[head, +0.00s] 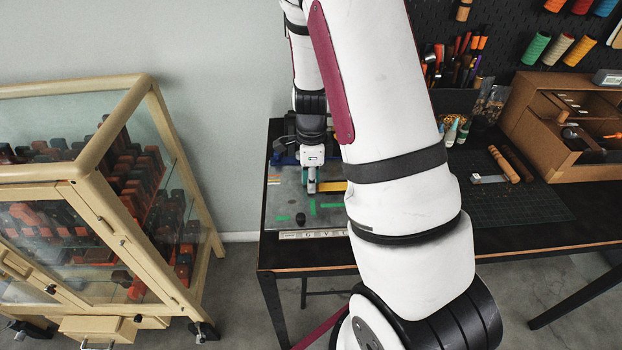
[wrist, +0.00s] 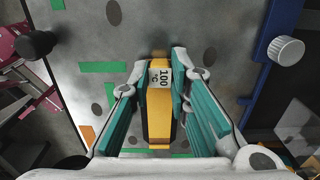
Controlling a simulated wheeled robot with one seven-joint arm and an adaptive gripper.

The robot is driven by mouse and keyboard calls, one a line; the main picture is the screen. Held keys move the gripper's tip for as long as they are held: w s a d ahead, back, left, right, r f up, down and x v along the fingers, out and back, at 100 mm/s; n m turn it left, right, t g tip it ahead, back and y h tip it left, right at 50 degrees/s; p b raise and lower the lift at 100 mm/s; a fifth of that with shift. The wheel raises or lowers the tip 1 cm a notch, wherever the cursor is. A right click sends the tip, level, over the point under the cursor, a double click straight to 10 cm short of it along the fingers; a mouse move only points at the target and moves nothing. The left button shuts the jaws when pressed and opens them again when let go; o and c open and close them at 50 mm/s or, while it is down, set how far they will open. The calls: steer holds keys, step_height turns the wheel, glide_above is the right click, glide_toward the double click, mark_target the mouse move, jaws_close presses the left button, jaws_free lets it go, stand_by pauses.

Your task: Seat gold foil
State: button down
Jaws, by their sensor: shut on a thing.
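In the head view my gripper (head: 312,186) is low over the grey plate of the press (head: 285,205). Whether the piece touches the plate is hard to tell. A yellow strip (head: 334,186) shows beside the gripper in the head view, partly hidden by my arm.
Green strips (wrist: 102,68) mark the plate, with a black knob (wrist: 36,43) at left and a silver knob (wrist: 286,50) on a blue rail at right. A glass-sided cabinet (head: 150,90) stands left. A cutting mat (head: 500,205) and wooden organizer (head: 535,105) are on the right.

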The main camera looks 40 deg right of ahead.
steer(key=c, duration=1.4)
jaws_free()
step_height(320, 180, up, 12)
